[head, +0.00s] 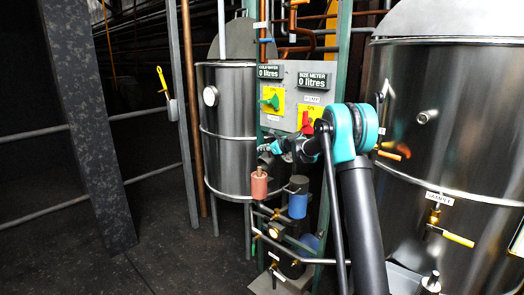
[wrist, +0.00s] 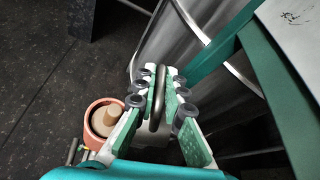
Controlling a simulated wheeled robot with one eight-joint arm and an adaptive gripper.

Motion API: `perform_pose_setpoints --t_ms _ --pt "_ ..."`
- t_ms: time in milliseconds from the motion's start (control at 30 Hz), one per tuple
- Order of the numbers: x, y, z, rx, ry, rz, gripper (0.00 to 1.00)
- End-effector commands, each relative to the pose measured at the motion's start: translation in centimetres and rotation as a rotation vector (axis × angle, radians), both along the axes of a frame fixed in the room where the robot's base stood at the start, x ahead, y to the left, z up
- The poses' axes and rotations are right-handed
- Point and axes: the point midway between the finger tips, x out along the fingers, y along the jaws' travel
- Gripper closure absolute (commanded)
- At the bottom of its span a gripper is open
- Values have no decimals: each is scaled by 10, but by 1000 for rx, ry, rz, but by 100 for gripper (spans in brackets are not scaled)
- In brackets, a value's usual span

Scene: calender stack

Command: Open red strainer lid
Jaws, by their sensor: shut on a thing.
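The red strainer (head: 259,186) is a pinkish-red upright cylinder on the pipework, left of the blue one. In the wrist view its round red rim (wrist: 92,113) shows at lower left, with a tan round part inside and no cover over it. My gripper (head: 270,148) is just above and right of the strainer in the head view. In the wrist view my gripper (wrist: 160,98) is shut on a dark, curved metal handle (wrist: 160,80), with a pale part beneath it. I cannot tell for sure whether this is the strainer's lid.
A blue strainer (head: 298,205) stands just right of the red one. A grey panel (head: 290,95) with a green and a red valve handle is above. Steel tanks stand behind (head: 222,130) and at right (head: 450,120). Dark floor lies open at left.

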Motion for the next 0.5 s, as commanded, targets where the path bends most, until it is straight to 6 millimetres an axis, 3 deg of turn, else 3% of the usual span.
perform_pose_setpoints --t_ms 300,333,500 --pt "0 0 0 -1 0 1 100" --pt "0 0 0 -1 0 1 89" --pt "0 0 0 -1 -1 0 69"
